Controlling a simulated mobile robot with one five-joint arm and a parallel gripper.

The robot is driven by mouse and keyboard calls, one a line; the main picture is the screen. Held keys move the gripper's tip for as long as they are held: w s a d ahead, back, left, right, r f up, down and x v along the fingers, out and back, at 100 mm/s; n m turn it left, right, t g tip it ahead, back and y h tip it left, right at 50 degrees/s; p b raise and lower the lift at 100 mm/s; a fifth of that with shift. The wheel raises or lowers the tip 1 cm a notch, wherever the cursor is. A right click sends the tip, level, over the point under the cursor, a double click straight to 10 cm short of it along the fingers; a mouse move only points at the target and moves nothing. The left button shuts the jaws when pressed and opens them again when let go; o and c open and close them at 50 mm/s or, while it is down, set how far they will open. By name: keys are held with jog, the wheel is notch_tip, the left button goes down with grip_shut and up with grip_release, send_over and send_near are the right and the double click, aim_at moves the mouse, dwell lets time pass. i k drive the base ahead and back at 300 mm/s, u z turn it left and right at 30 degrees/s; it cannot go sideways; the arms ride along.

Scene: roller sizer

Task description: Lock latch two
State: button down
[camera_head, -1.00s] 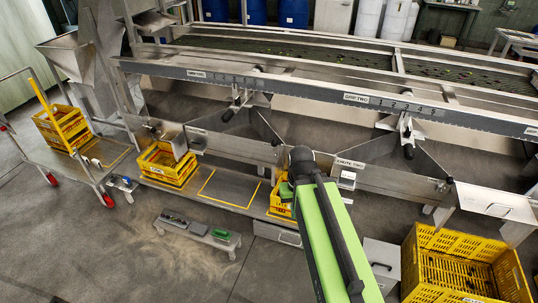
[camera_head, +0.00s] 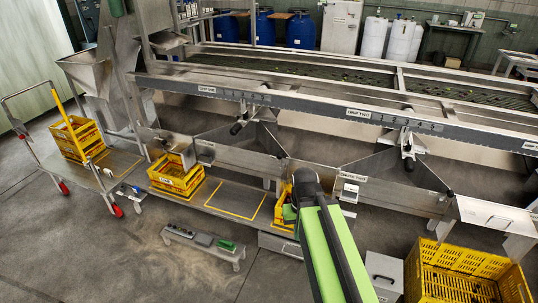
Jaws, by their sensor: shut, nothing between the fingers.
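A label reading "GAP TWO" (camera_head: 358,112) is on the front rail of the long sizer. Right of it, a metal bracket with a dark-ended lever (camera_head: 408,147) hangs below the rail, above the chute plates. It may be latch two, but I cannot read a latch label. A similar lever (camera_head: 241,122) hangs further left. My green arm rises from the bottom centre to a dark rounded joint, left of and below the right-hand lever and apart from it in the picture. My gripper's fingers are hidden beyond the arm.
A chute label (camera_head: 352,177) is just right of my arm. Yellow crates stand on the low platform (camera_head: 213,197) and a cart (camera_head: 116,163). A large yellow crate (camera_head: 465,267) and a grey box (camera_head: 384,275) occupy the right foreground.

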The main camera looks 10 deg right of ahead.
aim_at(280, 156)
jog(key=u, duration=0.7)
jog(key=i, duration=1.25)
jog(key=u, duration=0.8)
